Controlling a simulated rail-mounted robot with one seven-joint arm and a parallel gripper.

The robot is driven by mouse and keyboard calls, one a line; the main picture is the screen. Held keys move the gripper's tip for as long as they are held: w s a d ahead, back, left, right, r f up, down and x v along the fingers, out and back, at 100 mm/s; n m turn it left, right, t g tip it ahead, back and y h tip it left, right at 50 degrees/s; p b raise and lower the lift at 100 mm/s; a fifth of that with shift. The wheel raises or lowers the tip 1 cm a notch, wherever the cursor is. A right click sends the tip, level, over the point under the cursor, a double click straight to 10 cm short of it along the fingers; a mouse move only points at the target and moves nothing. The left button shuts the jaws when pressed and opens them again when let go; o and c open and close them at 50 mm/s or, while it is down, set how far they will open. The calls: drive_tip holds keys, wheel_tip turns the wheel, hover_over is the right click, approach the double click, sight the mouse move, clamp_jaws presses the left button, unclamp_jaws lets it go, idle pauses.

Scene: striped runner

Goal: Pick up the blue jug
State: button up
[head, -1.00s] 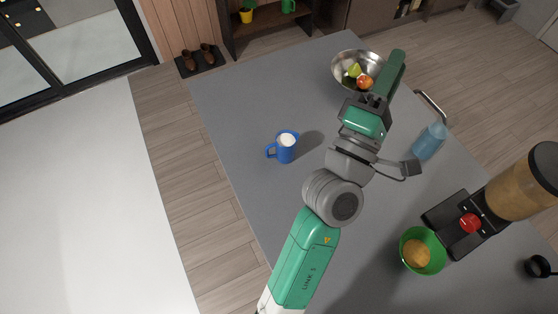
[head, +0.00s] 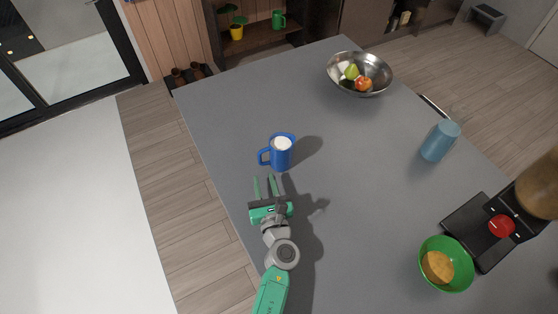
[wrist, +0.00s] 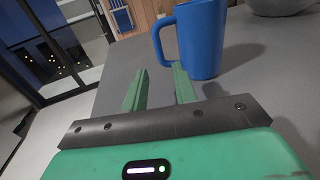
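The blue jug (head: 282,155) stands upright on the grey table, with white contents at its top and its handle on the left. It also shows in the wrist view (wrist: 203,42), just beyond the fingertips and to the right. My gripper (head: 265,178) is green, open and empty, just in front of the jug on its handle side. In the wrist view its two fingers (wrist: 158,78) are apart with bare table between them. The gripper does not appear to touch the jug.
The grey table (head: 350,200) is clear around the jug. A metal bowl with fruit (head: 345,88) stands at the back. A light blue cup (head: 440,140), a green bowl (head: 430,278) and a black appliance with a red knob (head: 470,228) are on the right.

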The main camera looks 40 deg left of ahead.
sight(260, 163)
drive_tip(key=x, duration=0.2)
drive_tip(key=shift+w+a, duration=0.3)
drive_tip(key=b+x, duration=0.1)
drive_tip(key=x, duration=0.3)
drive_tip(key=shift+w+a+f+b, duration=0.1)
drive_tip(key=shift+w+a+b, duration=0.1)
drive_tip(key=shift+a+b, duration=0.15)
drive_tip(key=shift+d, duration=0.1)
clamp_jaws()
